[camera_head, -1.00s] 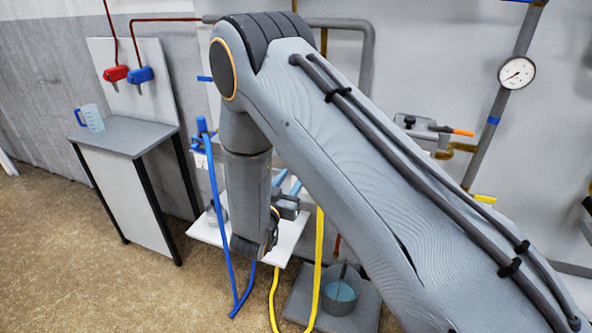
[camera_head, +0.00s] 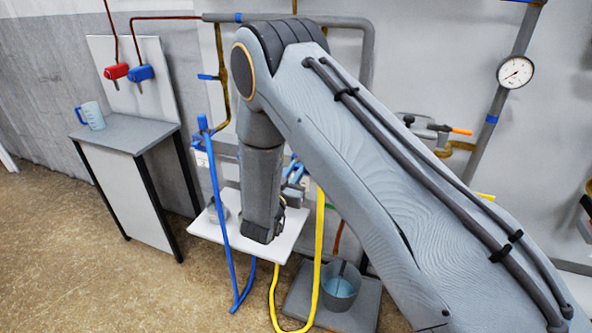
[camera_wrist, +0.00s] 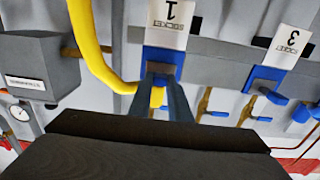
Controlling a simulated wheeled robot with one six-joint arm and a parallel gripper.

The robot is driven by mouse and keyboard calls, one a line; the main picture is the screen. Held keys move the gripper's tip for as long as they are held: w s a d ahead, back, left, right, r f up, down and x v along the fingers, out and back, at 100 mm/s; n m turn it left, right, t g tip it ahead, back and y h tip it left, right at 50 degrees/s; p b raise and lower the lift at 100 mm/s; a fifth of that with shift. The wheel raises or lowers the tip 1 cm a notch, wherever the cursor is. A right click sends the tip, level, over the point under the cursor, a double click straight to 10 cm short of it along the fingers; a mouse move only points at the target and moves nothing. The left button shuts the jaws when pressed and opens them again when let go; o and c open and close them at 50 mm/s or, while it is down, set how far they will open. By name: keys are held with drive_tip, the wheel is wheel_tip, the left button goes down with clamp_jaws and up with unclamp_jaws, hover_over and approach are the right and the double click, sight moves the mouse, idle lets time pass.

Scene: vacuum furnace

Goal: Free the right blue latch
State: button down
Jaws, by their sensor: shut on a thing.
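In the wrist view, my gripper (camera_wrist: 159,92) points at a blue fitting (camera_wrist: 164,58) under an upside-down tag reading SOCKET 1. Its two fingers stand on either side of a small blue latch piece (camera_wrist: 160,80), and the jaws are shut on it. A yellow hose (camera_wrist: 93,45) curves down beside the fitting and passes behind the fingers. The picture does not show clearly whether this is the right or left latch. In the head view, my arm hides the fingertips; blue parts (camera_head: 294,170) show just right of my wrist.
A second blue fitting (camera_wrist: 267,78) tagged SOCKET 3 is to the right in the wrist view. In the head view, a blue hose (camera_head: 222,205) and a yellow hose (camera_head: 318,250) hang near my wrist. A bucket (camera_head: 340,287) stands below. A side table (camera_head: 130,133) is left.

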drive_tip(key=shift+v, duration=0.8)
drive_tip(key=c, duration=1.6)
unclamp_jaws()
drive_tip(key=shift+c, duration=0.2)
drive_tip(key=shift+s+a, duration=0.1)
drive_tip(key=shift+s, duration=0.05)
drive_tip(key=b+v, duration=0.2)
drive_tip(key=v, duration=0.5)
drive_tip(key=shift+s, duration=0.25)
drive_tip(key=shift+r, duration=0.1)
drive_tip(key=w+d+r+n+g+y, duration=0.1)
drive_tip(key=w+d+n+g+y, duration=0.1)
drive_tip(key=d+g+y, duration=0.45)
drive_tip(key=s+d+r+g, duration=0.1)
drive_tip(key=s+d+g, duration=0.2)
drive_tip(key=s+d, duration=0.2)
drive_tip(key=s+d+r+n+g, duration=0.1)
drive_tip(key=s+d, duration=0.5)
drive_tip(key=s, duration=0.6)
drive_tip(key=s+d+r+n+g, duration=0.1)
drive_tip(key=s+d+r+g, duration=0.1)
drive_tip(key=s+d+g, duration=0.3)
drive_tip(key=s+d, duration=0.1)
drive_tip(key=s, duration=0.2)
drive_tip(key=shift+s+r, duration=0.25)
drive_tip(key=shift+r, duration=0.05)
